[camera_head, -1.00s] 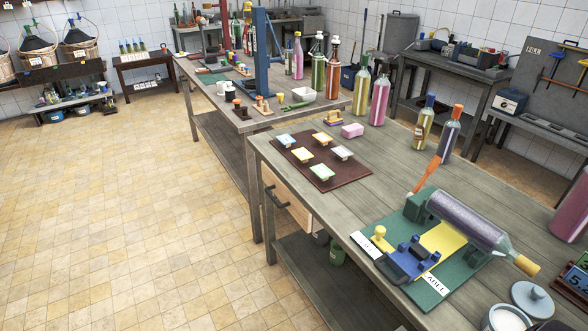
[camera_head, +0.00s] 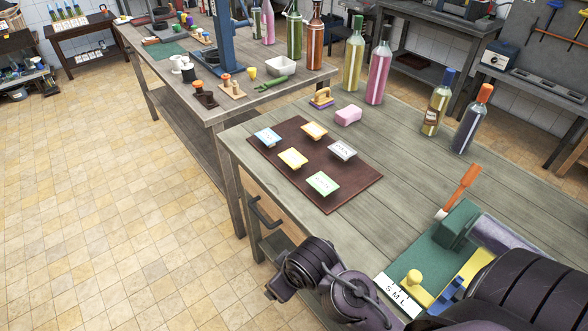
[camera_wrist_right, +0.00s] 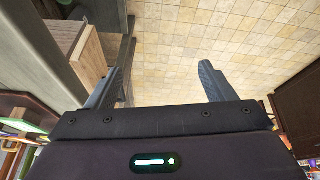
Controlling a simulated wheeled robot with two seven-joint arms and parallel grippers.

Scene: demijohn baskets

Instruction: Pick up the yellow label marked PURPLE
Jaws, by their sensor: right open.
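The yellow label (camera_head: 293,158) lies at the left front of a brown mat (camera_head: 345,190) on the near workbench. Its writing is too small to read. A blue label (camera_head: 268,137), an orange label (camera_head: 314,131), a grey label (camera_head: 342,150) and a green label (camera_head: 322,183) lie around it on the mat. My right arm comes in from the lower right, its wrist in front of the bench edge, short of the mat. In the right wrist view my right gripper (camera_wrist_right: 164,62) is open and empty, with floor between its fingers. My left gripper is out of view.
Bottles (camera_head: 437,103) stand farther back. A green board (camera_head: 413,262) with a bottle cradle lies at the right, partly behind my arm. The bench between mat and board is clear.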

